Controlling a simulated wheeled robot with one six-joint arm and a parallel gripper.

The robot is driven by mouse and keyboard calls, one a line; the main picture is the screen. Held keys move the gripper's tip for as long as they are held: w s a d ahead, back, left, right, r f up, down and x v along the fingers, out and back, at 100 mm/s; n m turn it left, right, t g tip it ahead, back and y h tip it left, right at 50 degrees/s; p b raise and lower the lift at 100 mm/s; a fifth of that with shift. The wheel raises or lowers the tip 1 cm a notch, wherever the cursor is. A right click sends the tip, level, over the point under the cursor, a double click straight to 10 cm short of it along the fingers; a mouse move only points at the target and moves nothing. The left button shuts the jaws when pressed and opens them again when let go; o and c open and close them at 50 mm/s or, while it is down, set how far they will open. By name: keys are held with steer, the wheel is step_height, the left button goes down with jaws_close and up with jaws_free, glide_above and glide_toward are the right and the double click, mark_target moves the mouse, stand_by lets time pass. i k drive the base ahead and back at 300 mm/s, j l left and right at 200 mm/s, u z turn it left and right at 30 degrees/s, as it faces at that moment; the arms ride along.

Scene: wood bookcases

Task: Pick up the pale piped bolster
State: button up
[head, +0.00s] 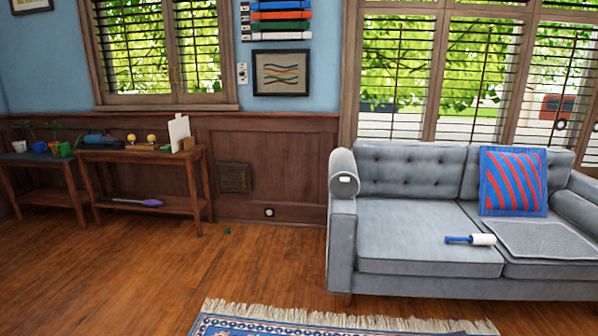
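A pale grey bolster (343,168) lies on top of the left arm of the grey sofa (340,245), its round end facing me with a small white patch on it. A second grey bolster-like roll (577,209) lies by the sofa's right arm, partly cut off by the picture's edge. I cannot make out piping on either at this size. My gripper is not in view.
A striped red and blue cushion (513,182), a lint roller (470,240) and a grey mat (540,241) are on the sofa. A fringed blue rug (290,325) lies in front. Wooden benches (140,155) with small items line the left wall. Open floor (150,270) lies between.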

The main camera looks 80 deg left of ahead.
mark_target(343, 172)
steer(key=u, duration=2.45)
steer(key=i+j+z, duration=0.1)
steer(key=i+j, duration=0.15)
steer(key=i, duration=0.2)
steer(key=i+j+z, duration=0.1)
steer(key=i+j, duration=0.2)
steer(key=i, duration=0.15)
